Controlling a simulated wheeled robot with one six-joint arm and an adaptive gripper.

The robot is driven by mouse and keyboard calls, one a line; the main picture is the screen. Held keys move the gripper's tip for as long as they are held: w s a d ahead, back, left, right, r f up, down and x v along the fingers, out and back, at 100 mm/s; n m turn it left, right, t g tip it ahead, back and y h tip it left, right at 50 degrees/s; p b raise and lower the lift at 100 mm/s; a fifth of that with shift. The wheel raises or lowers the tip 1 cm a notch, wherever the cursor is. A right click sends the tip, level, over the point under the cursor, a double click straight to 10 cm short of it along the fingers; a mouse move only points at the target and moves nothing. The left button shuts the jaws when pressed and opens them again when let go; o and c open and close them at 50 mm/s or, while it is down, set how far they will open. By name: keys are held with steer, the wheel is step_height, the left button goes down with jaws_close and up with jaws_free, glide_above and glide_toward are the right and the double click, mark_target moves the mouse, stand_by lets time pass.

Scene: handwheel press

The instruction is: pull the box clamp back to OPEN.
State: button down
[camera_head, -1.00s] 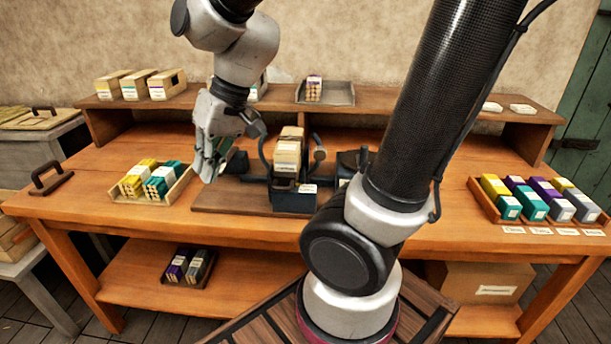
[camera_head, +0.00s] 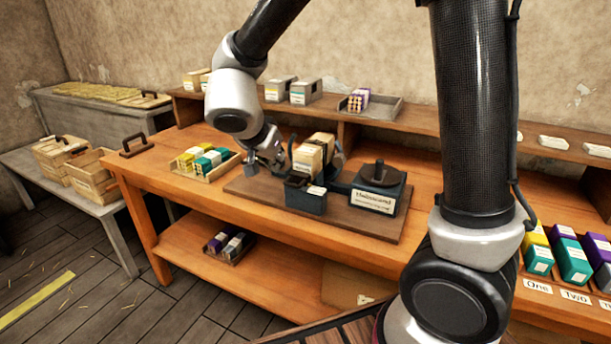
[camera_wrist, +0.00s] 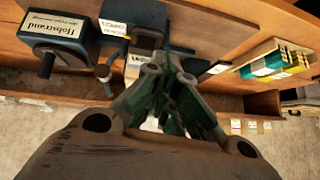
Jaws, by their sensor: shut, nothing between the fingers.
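The press stands on a dark wooden board (camera_head: 250,190). Its front dark block (camera_head: 305,198) carries a small white label. A pale wooden box (camera_head: 308,157) sits upright in the press behind that block. Curved dark arms show beside the box; I cannot tell which is the clamp lever or how it is set. My gripper (camera_head: 272,158) is shut and empty, close to the left side of the box. In the wrist view my gripper (camera_wrist: 165,80) hides part of the press. A round-knobbed lever (camera_wrist: 103,72) shows left of the fingers there; contact cannot be told.
A dark labelled unit with a round top (camera_head: 375,190) stands right of the box. A tray of yellow, teal and white blocks (camera_head: 205,163) lies left of the board. A shelf (camera_head: 405,118) runs behind. The bench front is clear.

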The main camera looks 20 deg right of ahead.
mark_target(298, 176)
steer(key=shift+s+d+r+n+g+h, duration=0.15)
steer(key=shift+s+d+n+g+h, duration=0.2)
steer(key=shift+s+d, duration=0.3)
steer(key=shift+w+d, duration=0.15)
steer(key=shift+w, duration=0.05)
steer(key=x, duration=1)
steer(key=shift+s+a, duration=0.85)
steer(key=shift+s, duration=0.05)
